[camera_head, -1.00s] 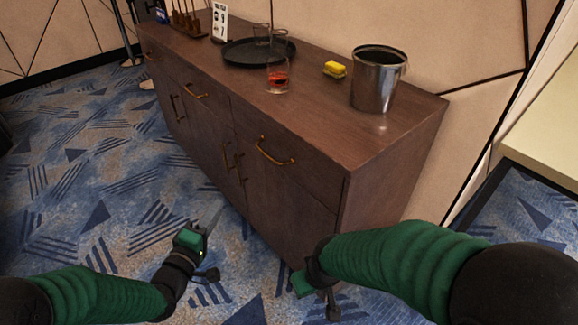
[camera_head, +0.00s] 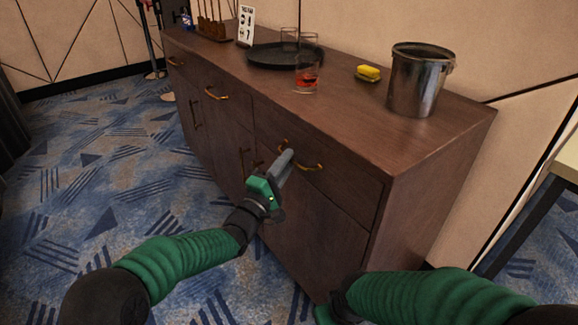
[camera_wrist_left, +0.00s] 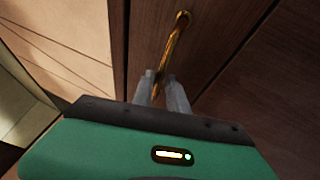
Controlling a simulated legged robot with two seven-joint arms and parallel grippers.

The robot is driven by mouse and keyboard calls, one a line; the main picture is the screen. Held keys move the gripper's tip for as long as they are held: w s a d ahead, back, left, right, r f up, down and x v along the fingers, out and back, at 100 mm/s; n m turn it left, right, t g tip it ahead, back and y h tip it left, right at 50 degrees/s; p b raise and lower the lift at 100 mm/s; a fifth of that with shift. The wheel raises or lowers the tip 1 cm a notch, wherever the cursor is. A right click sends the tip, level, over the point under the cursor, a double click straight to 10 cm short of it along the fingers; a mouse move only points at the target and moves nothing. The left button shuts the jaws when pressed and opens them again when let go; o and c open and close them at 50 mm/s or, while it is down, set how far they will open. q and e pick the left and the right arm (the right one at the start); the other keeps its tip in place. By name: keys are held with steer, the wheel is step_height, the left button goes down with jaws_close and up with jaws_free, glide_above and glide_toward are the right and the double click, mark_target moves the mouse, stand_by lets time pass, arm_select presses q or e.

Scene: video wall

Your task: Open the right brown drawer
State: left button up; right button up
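The right brown drawer (camera_head: 345,183) is the top right front of the brown cabinet, and it is closed. Its curved gold handle (camera_head: 313,168) is partly hidden behind my left gripper (camera_head: 288,158) in the head view. My left gripper's fingers are at the handle. In the left wrist view, the two grey fingers (camera_wrist_left: 163,84) are apart, with the gold handle (camera_wrist_left: 172,42) running down toward the gap between their tips. I cannot tell if they touch it. My right gripper (camera_head: 324,312) is low by the cabinet's right front corner, mostly hidden by its arm and cut by the frame.
On the cabinet top (camera_head: 350,115) stand a metal bucket (camera_head: 417,82), a yellow sponge (camera_head: 368,72), a glass with red drink (camera_head: 306,80) and a black round tray (camera_head: 270,58). Other handled drawers and doors are to the left. Patterned carpet is clear at the left.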

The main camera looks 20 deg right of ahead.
arm_select(q)
steer(key=shift+w+d+r, duration=0.25)
steer(key=shift+w+d, duration=0.2)
steer(key=shift+d, duration=0.05)
steer(key=shift+c, duration=0.5)
jaws_close()
steer(key=shift+s+f, duration=0.1)
steer(key=shift+f, duration=0.15)
stand_by(0.4)
